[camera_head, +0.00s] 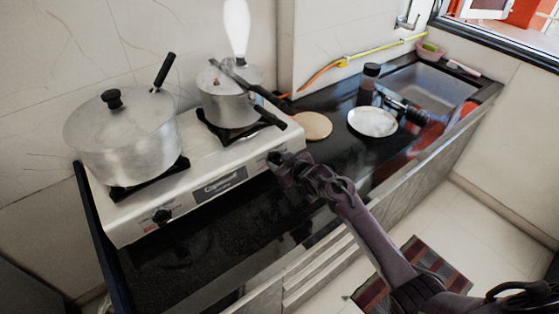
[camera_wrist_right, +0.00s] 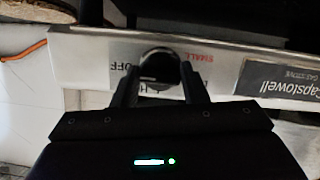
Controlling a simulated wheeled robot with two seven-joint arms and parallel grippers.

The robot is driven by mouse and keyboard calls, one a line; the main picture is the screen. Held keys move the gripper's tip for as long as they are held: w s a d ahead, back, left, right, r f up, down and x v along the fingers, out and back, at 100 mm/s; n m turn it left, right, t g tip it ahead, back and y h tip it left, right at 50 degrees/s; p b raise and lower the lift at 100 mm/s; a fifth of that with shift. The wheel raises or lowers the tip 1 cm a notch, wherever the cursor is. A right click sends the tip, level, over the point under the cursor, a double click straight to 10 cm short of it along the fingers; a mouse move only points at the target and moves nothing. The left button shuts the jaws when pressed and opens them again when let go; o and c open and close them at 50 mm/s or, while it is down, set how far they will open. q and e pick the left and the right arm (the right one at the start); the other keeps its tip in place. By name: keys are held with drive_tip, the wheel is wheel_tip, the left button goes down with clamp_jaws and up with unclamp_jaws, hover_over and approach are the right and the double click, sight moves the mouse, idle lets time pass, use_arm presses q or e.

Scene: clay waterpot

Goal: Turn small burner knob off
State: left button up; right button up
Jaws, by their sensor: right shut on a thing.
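The white gas stove (camera_head: 215,172) stands on the black counter with its front panel facing me. My right gripper (camera_head: 280,161) is at the right end of that panel and covers most of the small burner knob in the head view. In the right wrist view, the dark round small burner knob (camera_wrist_right: 160,62) sits between the two fingers of my right gripper (camera_wrist_right: 158,80), which is shut on it. The red word SMALL and the word OFF show beside the knob. The knob's exact turn is hard to tell. My left gripper is out of view.
A large pot (camera_head: 122,138) and a pressure cooker (camera_head: 230,98) stand on the burners; the cooker's long handle reaches over the stove's right side. The other knob (camera_head: 161,215) is at the panel's left. A wooden disc (camera_head: 312,125), white plate (camera_head: 372,122) and sink (camera_head: 432,92) lie right.

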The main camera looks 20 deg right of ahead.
drive_tip(key=shift+s+f, duration=0.1)
drive_tip(key=shift+f, duration=0.05)
drive_tip(key=o, duration=1)
drive_tip(key=shift+c, duration=0.2)
drive_tip(key=v, duration=0.7)
drive_tip(key=shift+s+d+r+b, duration=0.2)
drive_tip(key=shift+s+b, duration=0.1)
drive_tip(key=shift+b, duration=0.05)
drive_tip(key=shift+s, duration=0.1)
